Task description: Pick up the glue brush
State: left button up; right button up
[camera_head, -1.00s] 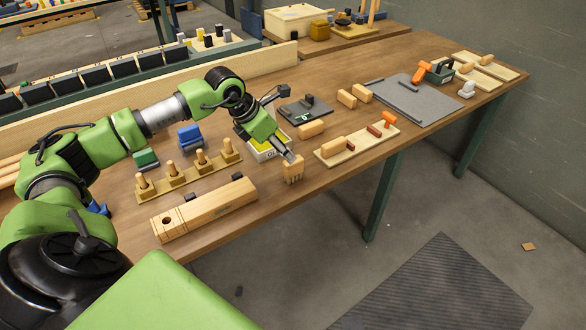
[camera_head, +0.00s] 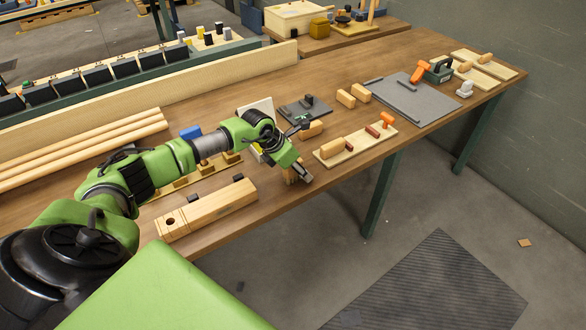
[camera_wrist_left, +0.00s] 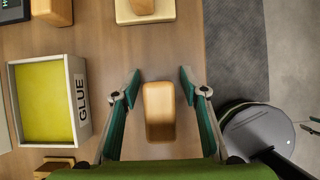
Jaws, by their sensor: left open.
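The glue brush appears to be the small wooden block (camera_head: 289,175) near the front edge of the table, mostly hidden by my left gripper (camera_head: 303,174) in the head view. In the left wrist view the block (camera_wrist_left: 160,111) lies between the two spread fingers of my left gripper (camera_wrist_left: 160,77), with a gap on each side. The left gripper is open and holds nothing. Its bristles cannot be made out from above. A small teal part at the right edge of the wrist view may belong to my right gripper (camera_wrist_left: 311,126); its state is unclear.
A white box marked GLUE with a yellow inside (camera_wrist_left: 45,103) stands left of the block. A long slotted wooden beam (camera_head: 208,208) lies left of the gripper. A board with wooden pieces (camera_head: 352,147) lies to the right. The table edge (camera_wrist_left: 204,40) is close.

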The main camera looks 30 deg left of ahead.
aim_at(299, 160)
pick_arm(q)
grip_shut()
jog(key=shift+r, duration=0.2)
jog(key=shift+r+b, duration=0.2)
jog(key=shift+b, duration=0.1)
jog(key=r, duration=0.1)
jog(key=r+b, duration=0.1)
jog(key=shift+a+r, duration=0.2)
jog(key=shift+r, duration=0.1)
jog(key=s+a+r+b, duration=0.5)
jog(key=s+a+r, duration=0.4)
jog(key=s, duration=0.1)
jog(key=shift+a+r, duration=0.25)
jog(key=shift+r, duration=0.15)
